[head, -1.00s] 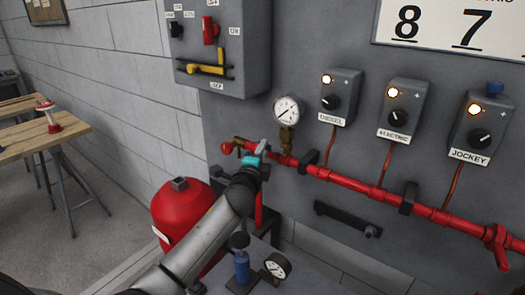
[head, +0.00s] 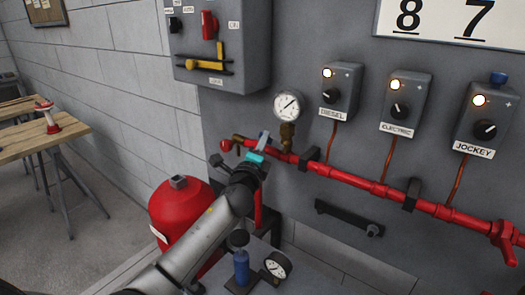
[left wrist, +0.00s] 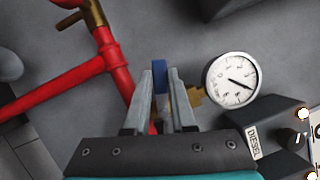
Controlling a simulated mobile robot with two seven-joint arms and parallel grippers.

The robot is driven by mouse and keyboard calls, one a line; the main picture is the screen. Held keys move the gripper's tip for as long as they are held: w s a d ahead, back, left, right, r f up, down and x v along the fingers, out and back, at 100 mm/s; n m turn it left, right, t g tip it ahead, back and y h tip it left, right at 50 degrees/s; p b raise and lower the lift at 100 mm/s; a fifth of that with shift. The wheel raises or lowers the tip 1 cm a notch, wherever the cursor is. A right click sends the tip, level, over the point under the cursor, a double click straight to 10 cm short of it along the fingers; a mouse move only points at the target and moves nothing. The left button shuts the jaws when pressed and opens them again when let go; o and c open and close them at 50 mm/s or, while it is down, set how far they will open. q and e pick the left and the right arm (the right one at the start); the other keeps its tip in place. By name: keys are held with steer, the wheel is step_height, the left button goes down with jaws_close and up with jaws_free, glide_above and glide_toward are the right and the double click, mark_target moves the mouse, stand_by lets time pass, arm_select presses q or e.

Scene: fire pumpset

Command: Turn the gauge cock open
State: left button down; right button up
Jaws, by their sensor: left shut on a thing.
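The gauge cock (head: 287,132) is the brass fitting under the round white pressure gauge (head: 288,104), on the red pipe. In the left wrist view its brass body (left wrist: 196,96) shows beside the gauge (left wrist: 231,80). My left gripper (head: 263,141) is at the pipe, just left of the brass body. In the left wrist view my left gripper (left wrist: 160,75) is shut on a blue lever (left wrist: 159,73), which appears to be the cock's handle. The fingers hide much of the lever and where it joins the brass. My right gripper is not in view.
The red pipe (head: 345,176) runs along the grey panel. Control boxes labelled diesel (head: 342,88), electric (head: 406,100) and jockey (head: 488,115) stand to the right. A red tank (head: 180,210) is below left. A wall box with a yellow handle (head: 219,55) is above.

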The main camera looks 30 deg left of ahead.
arm_select(q)
steer(key=shift+s+d+r+m+t+h+b, duration=0.1)
steer(key=shift+d+r+m+t+h+b, duration=0.5)
steer(key=shift+m+h+b, duration=1.7)
steer(key=shift+d+r+m+t+h+b, duration=0.1)
steer(key=shift+d+r+m+t+b, duration=0.5)
steer(key=shift+m, duration=3.35)
steer(key=shift+s+d+r+m+t+h+b, duration=0.2)
steer(key=shift+d+m+t+h+b, duration=0.8)
steer(key=shift+m+b, duration=1.55)
steer(key=shift+w+a+m+g+h+p, duration=0.15)
steer(key=shift+m+g+h+p, duration=0.2)
steer(key=shift+m+p, duration=0.35)
steer(key=c, duration=0.7)
jaws_free()
steer(key=shift+r, duration=0.1)
steer(key=shift+c, duration=0.2)
